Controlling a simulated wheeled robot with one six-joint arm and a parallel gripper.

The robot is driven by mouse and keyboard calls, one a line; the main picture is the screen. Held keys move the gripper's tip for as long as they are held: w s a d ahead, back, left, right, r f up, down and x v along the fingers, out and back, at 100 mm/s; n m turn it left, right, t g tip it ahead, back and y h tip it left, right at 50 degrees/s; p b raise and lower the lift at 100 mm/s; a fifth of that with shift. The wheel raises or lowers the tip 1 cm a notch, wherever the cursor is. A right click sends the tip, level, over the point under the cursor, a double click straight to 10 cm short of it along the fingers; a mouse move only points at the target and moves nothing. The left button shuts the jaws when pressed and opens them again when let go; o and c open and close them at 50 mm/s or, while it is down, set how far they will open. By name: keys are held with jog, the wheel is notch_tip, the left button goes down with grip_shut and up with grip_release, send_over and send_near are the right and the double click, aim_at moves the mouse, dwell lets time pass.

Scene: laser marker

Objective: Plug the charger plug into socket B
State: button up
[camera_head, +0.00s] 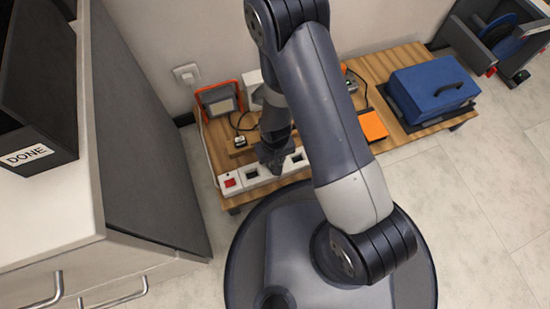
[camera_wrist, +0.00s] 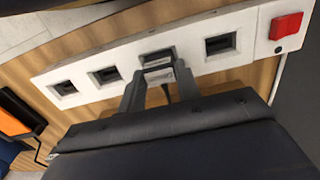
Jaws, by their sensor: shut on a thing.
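The white power strip (camera_head: 262,180) lies along the front of the low wooden table; the wrist view shows it too (camera_wrist: 190,62). It has a red switch (camera_wrist: 286,26) at one end and a row of dark square sockets. No socket letters are readable. My gripper (camera_head: 270,160) points down over the strip. In the wrist view its fingers (camera_wrist: 158,80) are closed on the small grey charger plug (camera_wrist: 158,74), at the second socket (camera_wrist: 158,58) from the switch. The socket's opening partly shows beside the plug. Whether the prongs are inside cannot be told.
A work lamp (camera_head: 219,99) and a small black-and-white item (camera_head: 240,141) with a cable stand behind the strip. An orange item (camera_head: 373,126) and a blue toolbox (camera_head: 432,88) are to the right. A cabinet (camera_head: 140,150) stands close on the left.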

jog(key=o, duration=1.1)
jog(key=shift+r, duration=0.1)
notch_tip(320, 180, up, 17)
jog(key=p, duration=1)
jog(key=shift+f, duration=0.2)
notch_tip(320, 180, down, 9)
jog(key=b, duration=0.6)
jog(key=shift+f, duration=0.1)
jog(key=shift+f+b, duration=0.5)
jog(key=shift+f, duration=0.2)
jog(key=shift+r, duration=0.1)
